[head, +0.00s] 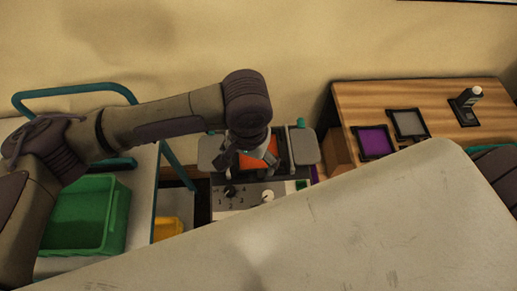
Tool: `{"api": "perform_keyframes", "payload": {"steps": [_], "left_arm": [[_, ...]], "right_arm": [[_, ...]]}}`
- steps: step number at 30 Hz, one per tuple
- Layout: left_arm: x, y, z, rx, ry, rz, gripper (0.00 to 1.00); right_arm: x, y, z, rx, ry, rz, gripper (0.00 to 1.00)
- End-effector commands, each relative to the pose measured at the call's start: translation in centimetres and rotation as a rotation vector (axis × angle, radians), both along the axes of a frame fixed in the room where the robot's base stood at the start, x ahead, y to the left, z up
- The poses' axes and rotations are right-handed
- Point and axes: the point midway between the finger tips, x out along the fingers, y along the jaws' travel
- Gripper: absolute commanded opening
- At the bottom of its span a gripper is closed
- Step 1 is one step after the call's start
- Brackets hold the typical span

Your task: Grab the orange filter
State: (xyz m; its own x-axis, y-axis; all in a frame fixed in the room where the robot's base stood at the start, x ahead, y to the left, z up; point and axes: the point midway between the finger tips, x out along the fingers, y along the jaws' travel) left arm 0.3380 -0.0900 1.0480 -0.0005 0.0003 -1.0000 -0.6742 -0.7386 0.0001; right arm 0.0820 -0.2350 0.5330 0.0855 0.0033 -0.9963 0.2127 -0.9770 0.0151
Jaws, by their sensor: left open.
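The orange filter (258,158) is a flat orange square. It sits at a grey device with side wings and a panel of knobs, in the middle of the head view. My left gripper (252,171) hangs down over it from the arm that comes in from the left. Its fingers are open and spread above the filter, and they hide part of it. I cannot tell whether they touch it. My right gripper is not in view.
A purple filter (374,141) and a grey framed filter (409,124) lie on the wooden table (360,100) at right, near a small dark device with a white top (466,104). A green bin (88,215) stands at left. A large pale surface (370,225) fills the foreground.

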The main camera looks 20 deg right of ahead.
Motion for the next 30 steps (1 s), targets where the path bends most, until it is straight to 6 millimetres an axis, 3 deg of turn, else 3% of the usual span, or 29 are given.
{"api": "perform_keyframes", "payload": {"steps": [6,10,19,27,30], "left_arm": [[0.4,0.1,-2.7,0.004,0.001,0.002,0.90],[0.3,0.0,-4.5,0.001,0.002,0.000,0.90],[0.4,0.0,-5.0,0.000,0.000,-0.001,0.89],[0.4,0.0,-5.0,0.000,0.000,-0.001,0.43],[0.4,0.0,-4.9,-0.001,0.001,-0.001,0.32]], "right_arm": [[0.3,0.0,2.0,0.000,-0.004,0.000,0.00],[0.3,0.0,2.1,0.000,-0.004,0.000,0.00],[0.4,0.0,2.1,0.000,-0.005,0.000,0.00],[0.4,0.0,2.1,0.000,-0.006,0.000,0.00],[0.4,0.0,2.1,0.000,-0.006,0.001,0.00]]}}
